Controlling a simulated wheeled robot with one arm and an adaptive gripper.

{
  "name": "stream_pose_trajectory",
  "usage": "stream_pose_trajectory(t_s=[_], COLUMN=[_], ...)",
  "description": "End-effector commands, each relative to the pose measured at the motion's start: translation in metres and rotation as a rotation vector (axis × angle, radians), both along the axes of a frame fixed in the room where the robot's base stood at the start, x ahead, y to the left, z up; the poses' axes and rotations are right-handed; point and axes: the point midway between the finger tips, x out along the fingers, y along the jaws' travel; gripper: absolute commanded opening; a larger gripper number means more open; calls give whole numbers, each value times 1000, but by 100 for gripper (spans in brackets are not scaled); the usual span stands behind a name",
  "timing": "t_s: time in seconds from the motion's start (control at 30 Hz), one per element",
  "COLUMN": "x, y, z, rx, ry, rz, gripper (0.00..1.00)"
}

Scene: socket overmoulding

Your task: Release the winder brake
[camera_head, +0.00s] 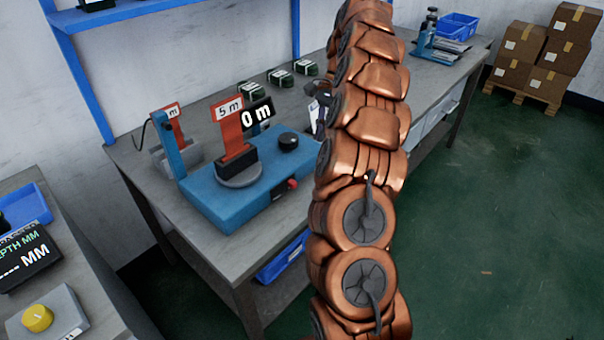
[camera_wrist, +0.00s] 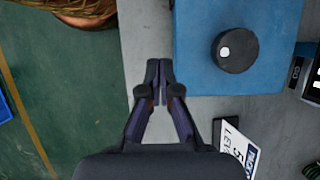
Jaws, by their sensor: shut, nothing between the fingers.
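The blue winder (camera_head: 225,205) stands on the grey bench, with a black round knob (camera_head: 288,142) on top and a small red part (camera_head: 292,184) on its front side. I cannot tell for certain which part is the brake. A dark display on it reads 0 m. In the wrist view the blue winder body (camera_wrist: 198,75) and the knob (camera_wrist: 235,52) with a white dot are to the right of my gripper (camera_wrist: 159,66). My gripper is shut and empty, beside the blue body over the grey bench. The red part does not show in the wrist view.
A red 5 m sign (camera_head: 229,112) stands on the winder. Dark green coils (camera_head: 280,78) lie behind it. My copper arm hides part of the bench (camera_head: 430,85). Boxes (camera_head: 545,55) stand on a pallet at the far right.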

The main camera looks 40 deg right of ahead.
Motion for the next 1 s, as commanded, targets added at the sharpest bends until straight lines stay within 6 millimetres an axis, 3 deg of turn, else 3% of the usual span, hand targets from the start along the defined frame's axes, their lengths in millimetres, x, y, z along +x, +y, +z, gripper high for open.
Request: stream_pose_trajectory(t_s=[0.47, 1.0], x=[-1, -6], y=[2, 19], z=[-4, -45], rx=[2, 4], ry=[4, 5], rz=[0, 1], gripper=[0, 0])
